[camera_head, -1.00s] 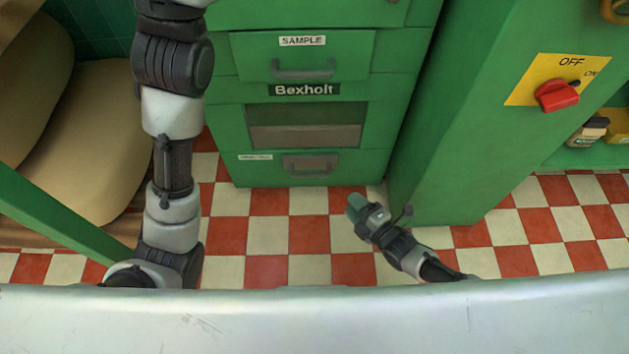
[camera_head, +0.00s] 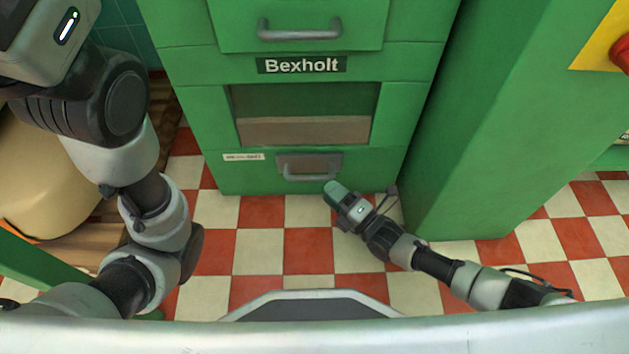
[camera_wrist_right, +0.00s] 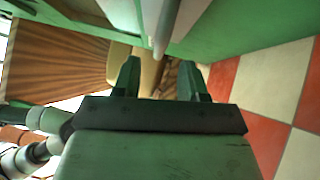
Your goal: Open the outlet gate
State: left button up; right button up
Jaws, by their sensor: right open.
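The outlet gate is a small grey plate (camera_head: 292,160) with a grey bar handle (camera_head: 308,176), low on the front of the green Bexholt machine. My right gripper (camera_head: 334,190) is just below and to the right of this handle. In the right wrist view, its two fingers (camera_wrist_right: 160,78) stand apart with nothing gripped. A grey bar (camera_wrist_right: 166,25), seemingly the handle, reaches down toward the gap between them; I cannot tell whether it touches. My left arm shows on the left, but its fingers are out of view.
Above the gate are a window (camera_head: 305,115) and a drawer handle (camera_head: 300,30). A green cabinet (camera_head: 480,130) stands close on the right. Tan sacks (camera_head: 45,190) lie on the left. The checkered floor (camera_head: 260,245) before the machine is clear.

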aim_at(315, 176)
jog(key=shift+b+x, duration=1.35)
jog(key=shift+x, duration=1.75)
jog(key=shift+c, duration=0.2)
grip_shut()
